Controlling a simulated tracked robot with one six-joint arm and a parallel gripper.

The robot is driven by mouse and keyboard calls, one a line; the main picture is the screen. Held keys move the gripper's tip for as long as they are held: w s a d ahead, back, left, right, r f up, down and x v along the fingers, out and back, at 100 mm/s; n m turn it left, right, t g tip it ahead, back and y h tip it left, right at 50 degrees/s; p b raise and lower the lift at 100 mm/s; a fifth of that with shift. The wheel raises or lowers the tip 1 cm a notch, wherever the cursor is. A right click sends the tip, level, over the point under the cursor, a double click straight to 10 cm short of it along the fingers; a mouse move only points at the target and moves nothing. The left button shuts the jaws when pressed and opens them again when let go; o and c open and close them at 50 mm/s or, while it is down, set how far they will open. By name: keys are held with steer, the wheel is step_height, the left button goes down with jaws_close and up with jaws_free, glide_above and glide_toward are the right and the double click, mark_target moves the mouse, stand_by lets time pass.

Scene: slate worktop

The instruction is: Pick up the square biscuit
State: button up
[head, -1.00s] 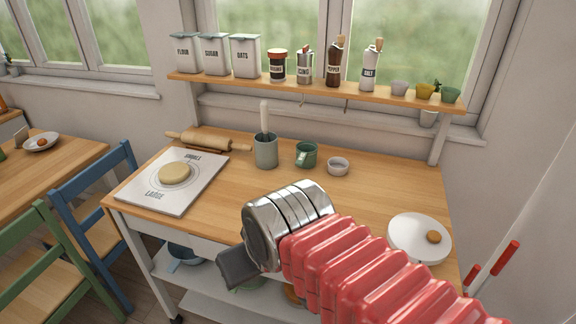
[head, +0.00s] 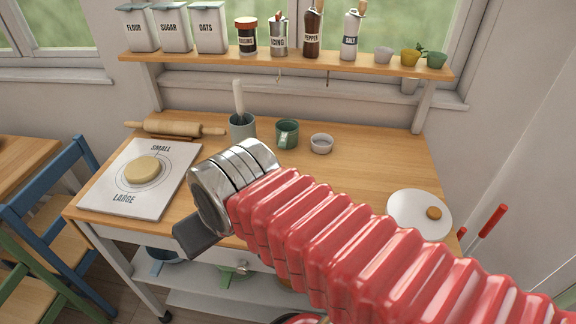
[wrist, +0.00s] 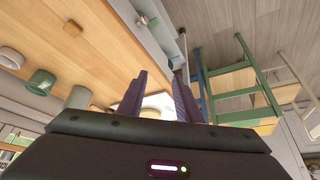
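A small brown squarish biscuit (wrist: 72,28) lies on the wooden worktop at upper left in the wrist view. In the head view I cannot see it there; my arm covers part of the worktop. Another small brown biscuit (head: 434,213), round-looking, lies on a white plate (head: 405,222) at the right. My gripper (wrist: 157,92) shows two purple fingers standing apart in the wrist view, with no object held between them. In the head view its dark end (head: 203,235) is over the worktop's front edge, left of centre.
A white board (head: 185,165) with a round of dough (head: 143,170) lies at left. A rolling pin (head: 175,128), utensil crock (head: 242,127), green mug (head: 287,135) and small bowl (head: 321,143) stand at the back. Chairs (head: 60,195) stand left of the worktop.

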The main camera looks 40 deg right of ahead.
steer(key=o, duration=0.3)
steer(key=shift+w+d+r, duration=0.1)
steer(key=shift+w+d, duration=0.05)
steer(key=shift+d, duration=0.05)
steer(key=shift+o, duration=0.7)
steer(key=w+d+m+g, duration=0.3)
steer(key=w+d+m, duration=0.1)
steer(key=d, duration=0.6)
steer(key=shift+d+r+m+h, duration=0.2)
steer(key=shift+d+m+h, duration=0.2)
steer(key=shift+m, duration=0.4)
steer(key=d+f+m+g, duration=0.1)
steer(key=d+m, duration=0.3)
steer(key=d, duration=0.7)
steer(key=shift+d+f+g+y, duration=0.3)
steer(key=shift+g+y, duration=0.1)
steer(key=shift+g, duration=0.4)
steer(key=shift+f, duration=0.1)
step_height(320, 180, down, 14)
steer(key=shift+a+r, duration=0.1)
steer(key=shift+r, duration=0.05)
steer(key=c, duration=1.1)
